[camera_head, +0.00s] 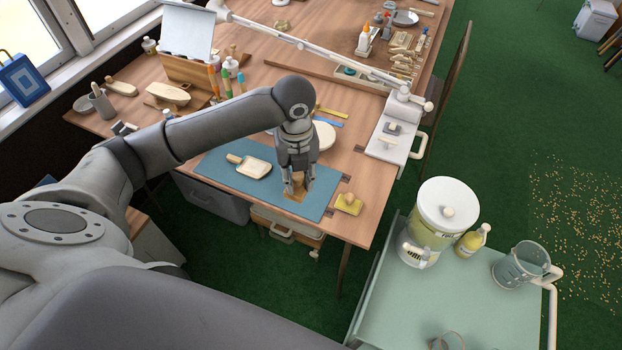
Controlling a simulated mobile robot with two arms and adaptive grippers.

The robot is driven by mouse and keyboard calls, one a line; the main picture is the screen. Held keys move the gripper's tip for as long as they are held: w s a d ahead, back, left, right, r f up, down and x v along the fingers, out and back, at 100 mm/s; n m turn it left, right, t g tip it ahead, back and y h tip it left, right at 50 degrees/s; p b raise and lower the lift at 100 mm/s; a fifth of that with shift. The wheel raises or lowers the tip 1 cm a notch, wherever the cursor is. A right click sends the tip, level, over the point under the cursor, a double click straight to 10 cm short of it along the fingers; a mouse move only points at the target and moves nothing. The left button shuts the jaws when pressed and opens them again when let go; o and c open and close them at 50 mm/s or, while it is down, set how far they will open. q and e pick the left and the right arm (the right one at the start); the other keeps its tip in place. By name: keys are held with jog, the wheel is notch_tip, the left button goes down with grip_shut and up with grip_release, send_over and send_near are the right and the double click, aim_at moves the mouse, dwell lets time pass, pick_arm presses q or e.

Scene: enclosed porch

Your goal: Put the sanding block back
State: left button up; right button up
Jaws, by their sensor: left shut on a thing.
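My left gripper (297,187) points straight down over the blue-green mat (222,178) near the table's front edge. It is shut on a small brown block, which I take to be the sanding block (293,195). The fingers hide much of the block, and I cannot tell whether it touches the mat. My right gripper is not in view.
A yellow pad with a wooden knob (348,203) sits close on the right. A green trolley (455,300) stands front right.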

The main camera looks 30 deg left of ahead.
pick_arm(q)
jog(key=w+f, duration=0.5)
jog(key=shift+w+a+f, duration=0.15)
jog(key=shift+w+a, duration=0.05)
jog(key=shift+w, duration=0.1)
jog(key=shift+w+f, duration=0.5)
jog(key=shift+f, duration=0.1)
notch_tip(320, 180, down, 2)
jog(key=shift+f+p, duration=0.1)
jog(key=shift+p, duration=0.6)
jog(key=shift+w+f, duration=0.1)
jog(key=shift+f, duration=0.45)
jog(key=shift+f, duration=0.1)
jog(key=o, duration=0.9)
